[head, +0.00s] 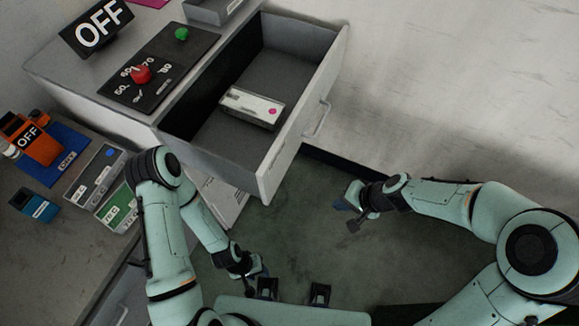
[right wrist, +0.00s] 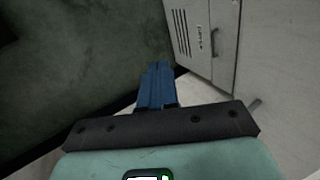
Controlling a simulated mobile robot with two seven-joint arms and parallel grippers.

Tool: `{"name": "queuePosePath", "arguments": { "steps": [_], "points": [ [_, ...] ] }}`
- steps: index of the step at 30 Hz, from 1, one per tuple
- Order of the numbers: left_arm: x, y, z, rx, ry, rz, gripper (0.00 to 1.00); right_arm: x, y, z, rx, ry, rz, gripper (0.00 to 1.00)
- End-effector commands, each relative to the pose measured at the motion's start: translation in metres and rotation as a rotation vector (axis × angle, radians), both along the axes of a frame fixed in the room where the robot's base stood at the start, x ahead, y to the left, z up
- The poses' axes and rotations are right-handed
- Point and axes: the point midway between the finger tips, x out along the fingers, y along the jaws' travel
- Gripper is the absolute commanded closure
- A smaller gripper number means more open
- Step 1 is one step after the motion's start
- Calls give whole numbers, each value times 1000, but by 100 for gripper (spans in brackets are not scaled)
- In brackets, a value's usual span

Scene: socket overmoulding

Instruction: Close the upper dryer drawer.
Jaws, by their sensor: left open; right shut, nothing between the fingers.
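The upper dryer drawer (head: 285,150) stands pulled out of the grey dryer cabinet (head: 60,70) in the head view. Its front panel faces right and carries a bar handle (head: 318,120). A grey box with a white label and pink dot (head: 252,106) lies inside. My right gripper (head: 350,208) is below and right of the drawer front, apart from it. Its blue fingers (right wrist: 155,85) are shut and empty in the right wrist view. My left gripper (head: 258,270) is open and low, below the drawer, near my base; its fingertips are partly hidden.
The dryer top carries a black OFF sign (head: 97,25) and a control panel with a red knob (head: 141,73) and green button (head: 181,34). A side counter (head: 30,250) holds bins and an orange OFF device (head: 32,138). The floor (head: 310,230) right of the drawer is clear.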

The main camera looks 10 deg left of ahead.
Motion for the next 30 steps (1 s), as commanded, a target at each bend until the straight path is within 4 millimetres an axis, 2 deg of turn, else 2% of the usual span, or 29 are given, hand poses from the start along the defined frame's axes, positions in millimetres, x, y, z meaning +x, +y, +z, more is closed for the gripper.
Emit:
{"name": "queuePosePath", "arguments": {
  "steps": [1, 3, 6, 9, 11, 14, 27, 28, 30],
  "points": [
    [0, 0, -1, 0, 0, 0, 57, 8, 10, 36, 57, -48, 7, 100],
    [-1, 0, -1, 0, 1, 0, 57, 11, 22, 76, 133, -85, 19, 100],
    [-1, 0, -1, 0, 1, 0, 57, 10, 33, 117, 217, -126, 39, 100],
    [-1, 0, -2, 0, 1, 0, 57, 7, 39, 139, 263, -144, 53, 100],
    [-1, 0, -2, 0, 1, 0, 57, 7, 42, 142, 274, -147, 58, 100],
    [-2, 0, -4, 0, 2, 0, 57, 8, 48, 137, 278, -145, 61, 100],
    [-11, 0, -22, 0, 12, 0, 57, 28, 109, 74, 273, -142, 59, 100],
    [-11, 0, -23, 0, 12, 0, 57, 29, 113, 70, 272, -143, 60, 100],
    [-8, 0, -16, 0, 10, 0, 57, 34, 125, 76, 273, -146, 62, 100]
  ]
}}
